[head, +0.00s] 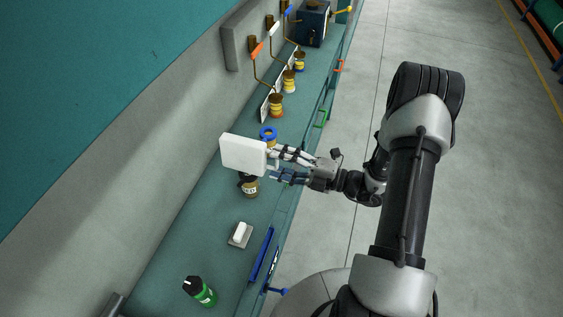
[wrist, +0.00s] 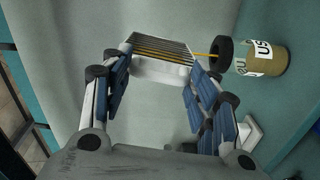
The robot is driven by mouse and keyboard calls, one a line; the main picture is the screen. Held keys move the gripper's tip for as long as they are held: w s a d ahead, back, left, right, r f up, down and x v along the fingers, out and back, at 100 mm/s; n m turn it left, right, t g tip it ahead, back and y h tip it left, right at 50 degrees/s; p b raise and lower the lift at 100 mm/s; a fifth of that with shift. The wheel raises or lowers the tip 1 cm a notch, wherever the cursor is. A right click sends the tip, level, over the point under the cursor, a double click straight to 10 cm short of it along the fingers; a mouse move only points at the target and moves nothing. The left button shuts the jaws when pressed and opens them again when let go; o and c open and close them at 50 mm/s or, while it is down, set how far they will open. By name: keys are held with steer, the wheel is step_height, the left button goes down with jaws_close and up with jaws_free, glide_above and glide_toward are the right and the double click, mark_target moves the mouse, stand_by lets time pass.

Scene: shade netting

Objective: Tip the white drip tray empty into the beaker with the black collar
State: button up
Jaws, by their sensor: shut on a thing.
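My gripper (head: 271,165) is shut on the white drip tray (head: 242,154), holding it above the bench. The tray is turned up on its side, with its broad white face showing in the head view. In the wrist view the tray (wrist: 150,70) sits between the fingers, its dark ribbed face visible. A thin yellow stream (wrist: 205,56) runs from the tray's right edge to the black collar (wrist: 222,53) of the labelled beaker (wrist: 265,60). That beaker (head: 250,189) stands just below the tray in the head view, its collar partly covered. What is left in the tray cannot be seen.
A beaker with a blue collar (head: 268,132) stands just behind the tray.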

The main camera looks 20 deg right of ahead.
steer(key=shift+w+d+m+p, duration=0.1)
steer(key=shift+m+p, duration=0.2)
stand_by(0.9)
stand_by(1.7)
